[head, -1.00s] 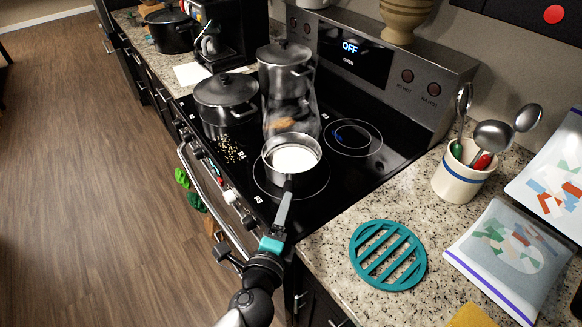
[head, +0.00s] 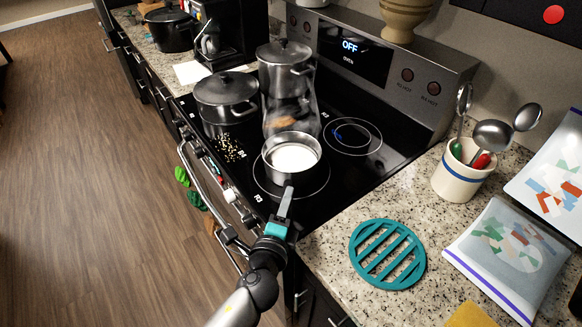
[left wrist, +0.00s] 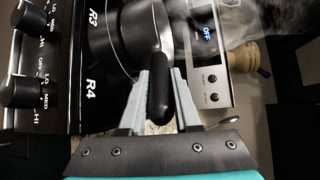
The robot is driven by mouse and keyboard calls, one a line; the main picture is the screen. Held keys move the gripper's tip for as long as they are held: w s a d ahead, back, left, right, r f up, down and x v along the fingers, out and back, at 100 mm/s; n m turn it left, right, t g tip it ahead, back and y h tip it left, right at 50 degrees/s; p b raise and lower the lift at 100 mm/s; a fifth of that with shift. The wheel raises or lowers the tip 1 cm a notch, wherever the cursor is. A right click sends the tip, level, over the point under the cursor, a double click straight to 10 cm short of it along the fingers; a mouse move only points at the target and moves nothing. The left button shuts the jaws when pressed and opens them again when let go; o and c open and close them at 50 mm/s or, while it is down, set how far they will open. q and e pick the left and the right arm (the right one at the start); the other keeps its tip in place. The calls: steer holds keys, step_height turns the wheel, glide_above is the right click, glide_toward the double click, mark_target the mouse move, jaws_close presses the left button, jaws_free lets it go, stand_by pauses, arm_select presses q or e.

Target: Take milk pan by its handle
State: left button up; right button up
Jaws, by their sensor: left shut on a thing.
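The milk pan (head: 283,178) is a small steel pan with white liquid in it. It stands upright on the front right burner in the head view, and its dark side shows at the top of the left wrist view (left wrist: 143,35). Its black handle (left wrist: 158,95) points toward my left arm. My left gripper (head: 286,203) is shut on the handle, with one grey finger on each side of it in the left wrist view (left wrist: 159,80). In the head view the fingers hide most of the handle. My right gripper is not in view.
A black lidded pot (head: 226,98) and a steel stockpot (head: 285,72) stand behind the pan, with steam nearby. A teal trivet (head: 360,240), a utensil crock (head: 460,182) and bags (head: 515,245) are on the right counter. The back right burner (head: 352,138) is clear.

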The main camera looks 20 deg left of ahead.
arm_select(q)
jaws_close()
steer(key=shift+w+r, duration=0.1)
steer(key=shift+r, duration=0.05)
steer(key=shift+r, duration=0.2)
